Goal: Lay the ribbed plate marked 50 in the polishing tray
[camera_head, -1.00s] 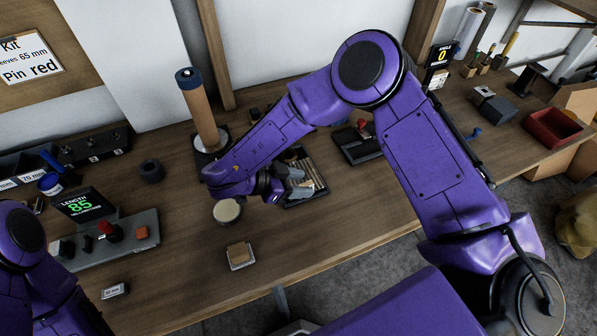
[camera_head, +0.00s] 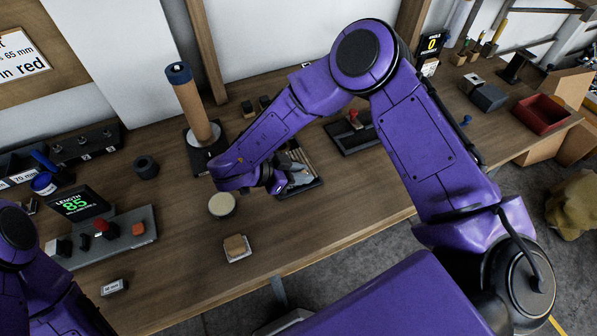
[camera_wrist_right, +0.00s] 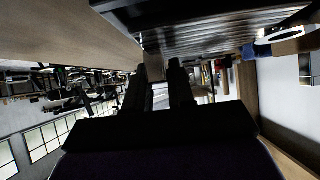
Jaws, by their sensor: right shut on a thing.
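My right gripper (camera_head: 296,178) is at the dark tray (camera_head: 313,188) with ribbed, slat-like contents, near the middle of the bench in the head view. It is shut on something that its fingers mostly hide. In the right wrist view, the dark fingers (camera_wrist_right: 163,88) reach up to a metallic ribbed surface (camera_wrist_right: 235,35) under a dark edge. No mark 50 is readable, and I cannot tell which piece is the plate or which tray is the polishing tray. My left arm is at the lower left, its gripper out of view.
A round pale-topped piece (camera_head: 222,205) and a small tray with a tan block (camera_head: 237,246) lie in front. A tall wooden post (camera_head: 192,108) stands behind my right wrist. A dark tray with a red knob (camera_head: 352,116) is farther right, and a length gauge (camera_head: 110,240) is left.

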